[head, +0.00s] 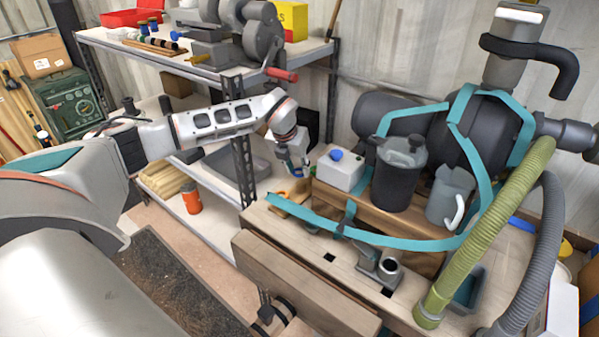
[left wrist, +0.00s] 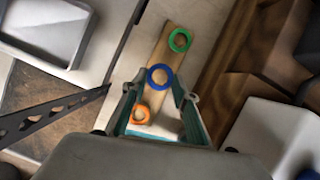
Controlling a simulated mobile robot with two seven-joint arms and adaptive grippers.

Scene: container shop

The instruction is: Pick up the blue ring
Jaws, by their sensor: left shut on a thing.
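My left gripper (head: 296,172) reaches down over the workbench, beside a white box. In the left wrist view its fingertips (left wrist: 156,88) are shut on the blue ring (left wrist: 159,76), which lies between them. The ring shows only as a small blue patch (head: 298,172) in the head view. A green ring (left wrist: 180,40) is beyond it and an orange ring (left wrist: 139,113) is nearer the palm; both are over a narrow wooden board (left wrist: 165,52). I cannot tell whether the blue ring touches the board. My right gripper is not in view.
The white box (head: 338,172) with a blue knob stands close to the gripper's right. A dark lidded canister (head: 398,178) and a grey jug (head: 450,195) stand farther right. Teal straps (head: 370,236) cross the bench (head: 300,243). A metal shelf (head: 205,70) stands left.

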